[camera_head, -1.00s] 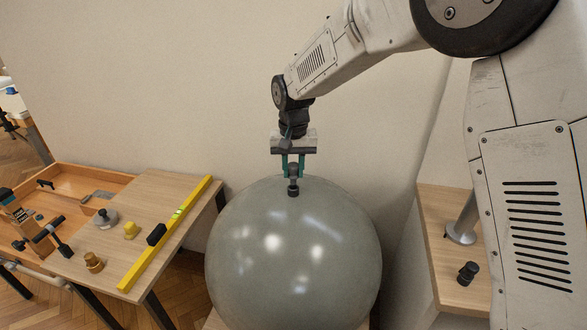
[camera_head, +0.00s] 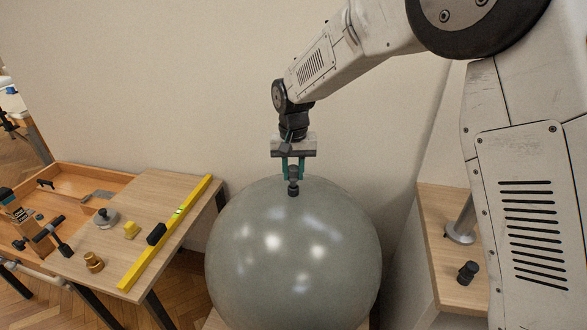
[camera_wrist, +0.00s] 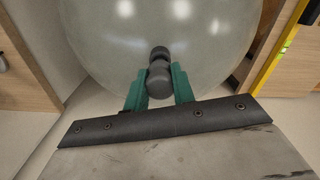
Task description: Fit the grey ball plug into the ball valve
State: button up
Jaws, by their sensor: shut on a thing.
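My gripper (camera_head: 293,174) points down at the top of a large grey-green ball (camera_head: 292,260). Its teal fingers are shut on a small dark grey plug (camera_wrist: 159,78), which also shows between the fingers in the head view (camera_head: 293,172). A dark rounded piece sits at the plug's far end, against the ball in both views. I cannot tell whether it is part of the plug or the ball's valve. No separate valve opening shows, and I cannot tell whether the plug is seated.
At left, a workbench (camera_head: 135,262) carries a yellow level (camera_head: 165,235), brass and yellow fittings and a black block (camera_head: 156,234). At right, a wooden table (camera_head: 445,268) holds a dark knob (camera_head: 468,272) and a metal stand. A plain wall is behind the ball.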

aim_at(293, 167)
jog(key=shift+f, duration=1.15)
jog(key=o, duration=1)
jog(key=shift+o, duration=0.2)
jog(key=shift+r, duration=0.15)
notch_tip(293, 167, up, 8)
jog(key=shift+f, duration=0.25)
